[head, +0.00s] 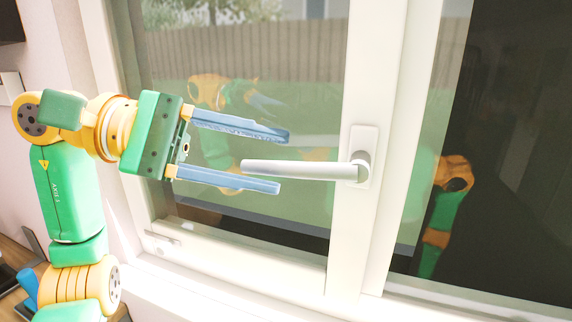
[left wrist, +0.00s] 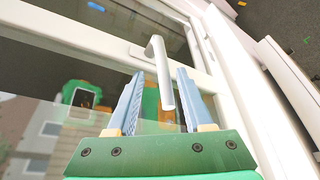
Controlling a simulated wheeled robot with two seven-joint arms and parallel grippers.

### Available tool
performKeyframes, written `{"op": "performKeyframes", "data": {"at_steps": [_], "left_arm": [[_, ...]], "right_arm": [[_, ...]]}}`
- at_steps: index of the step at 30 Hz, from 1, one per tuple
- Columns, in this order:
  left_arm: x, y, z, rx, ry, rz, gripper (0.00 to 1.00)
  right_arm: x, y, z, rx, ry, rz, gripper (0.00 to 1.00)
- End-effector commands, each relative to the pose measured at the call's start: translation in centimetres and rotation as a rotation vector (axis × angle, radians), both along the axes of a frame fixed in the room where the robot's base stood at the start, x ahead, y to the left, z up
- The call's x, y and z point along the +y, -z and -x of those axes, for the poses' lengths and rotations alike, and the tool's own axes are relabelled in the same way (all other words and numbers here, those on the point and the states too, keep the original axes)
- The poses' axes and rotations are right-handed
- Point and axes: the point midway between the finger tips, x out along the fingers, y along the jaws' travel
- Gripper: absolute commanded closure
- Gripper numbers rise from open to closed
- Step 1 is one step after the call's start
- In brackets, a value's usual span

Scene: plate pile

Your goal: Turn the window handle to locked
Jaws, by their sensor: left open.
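The white window handle (head: 300,171) sticks out level to the left from its base plate (head: 364,156) on the white window frame. My left gripper (head: 284,162) is open, with its two blue fingers pointing right. In the head view the free end of the handle lies between the fingers, closer to the lower one. In the left wrist view the handle (left wrist: 161,72) also reaches in between the two fingers (left wrist: 158,82). I cannot tell whether a finger touches it. My right gripper is not in view.
The window frame (head: 385,110) and its glass stand close behind the gripper. The glass mirrors my arm. A white sill (head: 230,290) runs below the window. A small metal fitting (head: 163,237) sits on the lower frame.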

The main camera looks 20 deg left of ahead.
Motion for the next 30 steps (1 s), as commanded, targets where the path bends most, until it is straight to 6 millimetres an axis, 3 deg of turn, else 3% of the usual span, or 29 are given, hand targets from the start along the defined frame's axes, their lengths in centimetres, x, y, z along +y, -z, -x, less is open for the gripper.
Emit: {"op": "performKeyframes", "data": {"at_steps": [5, 13, 18, 19, 30], "left_arm": [[-2.4, 0.4, -0.7, 0.0, 0.002, 0.0, 0.49], [-2.7, 0.6, -0.8, 0.0, -0.001, 0.001, 0.49], [-2.7, 0.6, -0.8, 0.0, 0.0, 0.001, 0.95], [-2.7, 0.6, -0.8, 0.0, 0.0, 0.001, 1.0], [-2.7, 0.6, -0.8, -0.001, 0.001, 0.0, 1.0]], "right_arm": [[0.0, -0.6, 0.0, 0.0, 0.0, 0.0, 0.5], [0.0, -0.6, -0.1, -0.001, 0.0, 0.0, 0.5], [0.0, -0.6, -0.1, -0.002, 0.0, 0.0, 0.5], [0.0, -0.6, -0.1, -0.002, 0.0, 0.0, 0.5], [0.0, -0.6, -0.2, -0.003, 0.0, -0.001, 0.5]]}}
